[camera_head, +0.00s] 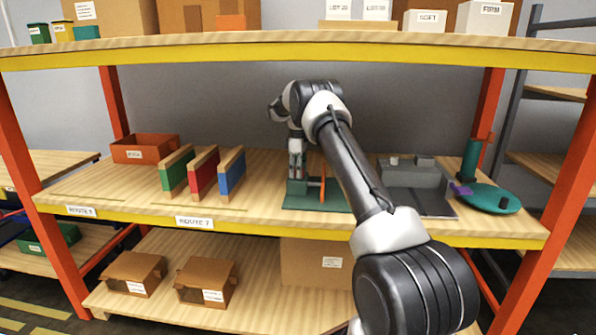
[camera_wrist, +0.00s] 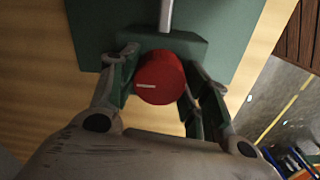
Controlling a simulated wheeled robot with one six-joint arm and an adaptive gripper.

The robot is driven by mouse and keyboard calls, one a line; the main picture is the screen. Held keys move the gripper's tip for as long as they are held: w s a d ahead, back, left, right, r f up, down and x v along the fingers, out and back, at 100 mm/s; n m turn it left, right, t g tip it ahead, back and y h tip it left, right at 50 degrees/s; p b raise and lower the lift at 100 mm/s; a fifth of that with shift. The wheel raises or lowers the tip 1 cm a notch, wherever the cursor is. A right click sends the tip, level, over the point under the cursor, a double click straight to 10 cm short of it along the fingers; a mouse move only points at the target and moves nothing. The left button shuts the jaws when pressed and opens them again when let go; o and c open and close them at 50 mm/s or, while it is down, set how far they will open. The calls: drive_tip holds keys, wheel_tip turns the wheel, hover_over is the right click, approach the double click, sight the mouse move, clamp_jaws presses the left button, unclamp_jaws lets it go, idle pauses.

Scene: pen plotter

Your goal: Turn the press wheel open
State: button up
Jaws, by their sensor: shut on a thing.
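The press wheel is a round red knob with a white line on its face, and it shows in the wrist view (camera_wrist: 160,84). The white line lies near level. The wheel sits in front of a green press block (camera_wrist: 190,47) with a grey rod rising behind it. My gripper (camera_wrist: 158,80) is shut on the wheel, one finger at each side. In the head view my gripper (camera_head: 297,160) points down at the press's green base (camera_head: 322,204) on the middle shelf. My gripper hides the wheel there.
Green, red (camera_head: 203,172) and blue upright blocks stand left of the press. A grey machine (camera_head: 412,178) and a green turntable (camera_head: 488,198) stand to the right. An orange bin (camera_head: 144,148) sits at the back left. The upper shelf (camera_head: 300,52) spans above.

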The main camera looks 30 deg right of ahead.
idle(0.3)
drive_tip(key=o, duration=1)
wheel_tip(320, 180, up, 12)
drive_tip(key=shift+s, duration=0.1)
idle(0.3)
